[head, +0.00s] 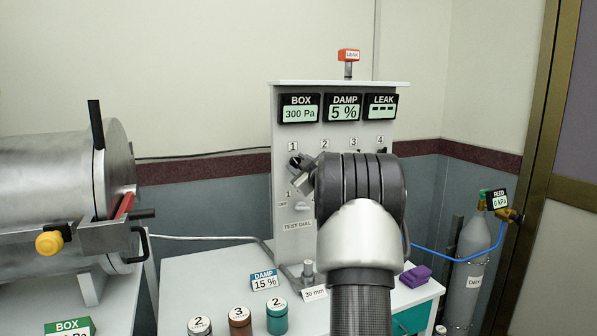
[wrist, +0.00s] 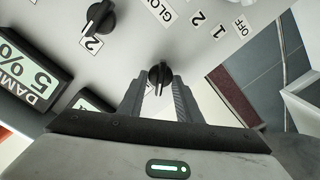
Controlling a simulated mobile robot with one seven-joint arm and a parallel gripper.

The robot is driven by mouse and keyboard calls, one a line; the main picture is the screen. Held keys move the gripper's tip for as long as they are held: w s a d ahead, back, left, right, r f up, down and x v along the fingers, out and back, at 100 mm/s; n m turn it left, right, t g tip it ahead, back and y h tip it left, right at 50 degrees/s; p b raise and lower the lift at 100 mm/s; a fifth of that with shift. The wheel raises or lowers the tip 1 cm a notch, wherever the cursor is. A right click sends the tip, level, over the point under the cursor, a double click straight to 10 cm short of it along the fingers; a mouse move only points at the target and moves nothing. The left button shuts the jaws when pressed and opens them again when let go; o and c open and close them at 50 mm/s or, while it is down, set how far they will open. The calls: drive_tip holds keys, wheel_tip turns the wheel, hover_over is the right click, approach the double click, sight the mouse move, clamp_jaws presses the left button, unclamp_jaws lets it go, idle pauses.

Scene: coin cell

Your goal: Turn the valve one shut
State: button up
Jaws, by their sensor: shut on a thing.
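Valve one is a black knob (head: 294,162) under the label 1 on the grey upright panel, at the panel's left side. In the wrist view the same knob (wrist: 160,74) sits between my two fingertips. My gripper (wrist: 160,88) is shut on it. In the head view my gripper (head: 303,178) reaches the panel from the right, and its fingers partly cover the knob. The exact direction of the knob's pointer is hard to read. A white tag (wrist: 148,101) shows between the fingers, partly hidden.
A second black knob (wrist: 100,18) labelled 2 is beside valve one. The test dial (head: 303,206) is below. My arm hides the other knobs. The BOX display (head: 299,108) reads 300 Pa. Several numbered pots (head: 277,318) stand on the bench; a steel chamber (head: 55,180) is at the left.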

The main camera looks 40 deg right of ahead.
drive_tip(key=n+b, duration=0.1)
drive_tip(key=n, duration=0.1)
drive_tip(key=n+b, duration=0.2)
drive_tip(key=n, duration=0.1)
drive_tip(key=shift+a+f+n, duration=0.15)
drive_tip(key=shift+f+n, duration=0.15)
drive_tip(key=n+b, duration=0.3)
drive_tip(key=n, duration=0.1)
drive_tip(key=shift+n, duration=0.3)
drive_tip(key=o, duration=1)
drive_tip(key=shift+r, duration=0.1)
